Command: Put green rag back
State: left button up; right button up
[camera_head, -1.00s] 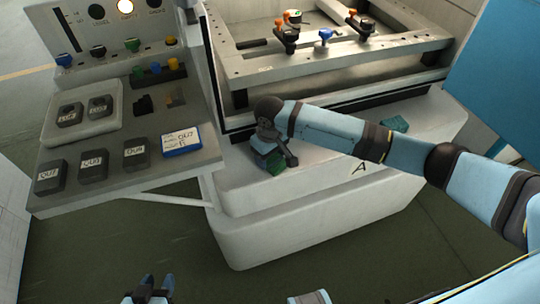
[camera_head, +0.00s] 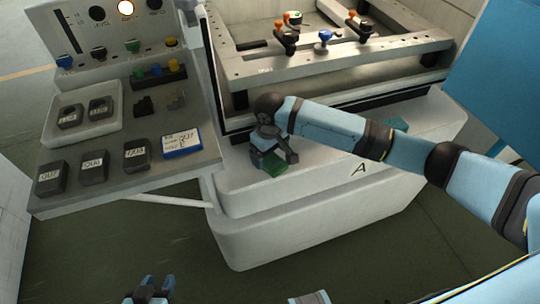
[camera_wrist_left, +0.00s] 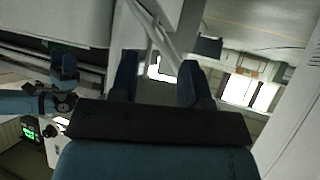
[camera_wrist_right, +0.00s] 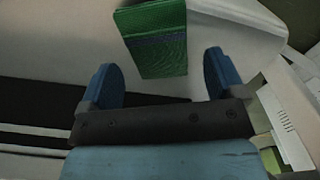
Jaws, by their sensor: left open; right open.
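The green rag (camera_head: 274,165) lies on the white ledge at the machine's front, mostly under my right gripper in the head view. In the right wrist view the folded green rag (camera_wrist_right: 157,42) with a blue-grey stripe lies just beyond my open right gripper (camera_wrist_right: 160,80), its lower part between the fingers' lines. I cannot tell whether the fingers touch it. My left gripper (camera_head: 150,287) is open and empty, low at the bottom of the head view over the floor; its two fingers (camera_wrist_left: 160,75) stand apart in the left wrist view. A teal cloth (camera_head: 396,124) lies further right on the ledge, partly behind my right arm.
A control console (camera_head: 130,185) with dark labelled blocks, a white tray (camera_head: 113,130) and a blue-edged box (camera_head: 182,144) stands left of the ledge. The machine's metal frame (camera_head: 340,62) with clamps is behind. The ledge is clear near the letter A.

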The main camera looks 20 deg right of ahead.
aim_at(270, 159)
notch_tip(270, 159, up, 10)
jog(key=p, duration=0.1)
jog(key=s+a+f+y, duration=0.1)
jog(key=a+f, duration=0.1)
jog(key=s+a+f+t+y, duration=0.1)
jog(key=s+a+f, duration=0.1)
jog(key=f, duration=0.1)
jog(key=s+a+f+y, duration=0.1)
jog(key=s+a+f, duration=0.1)
jog(key=shift+f+t, duration=0.25)
jog(key=shift+t, duration=0.05)
jog(key=s+f+m+t+y, duration=0.25)
jog(key=s+f+t, duration=0.25)
jog(key=s+f, duration=0.3)
jog(key=s+d+t+h, duration=0.2)
jog(key=s+d+t, duration=0.2)
jog(key=s+d, duration=0.4)
jog(key=s+f, duration=0.1)
jog(key=s, duration=0.2)
jog(key=shift+s+d, duration=0.15)
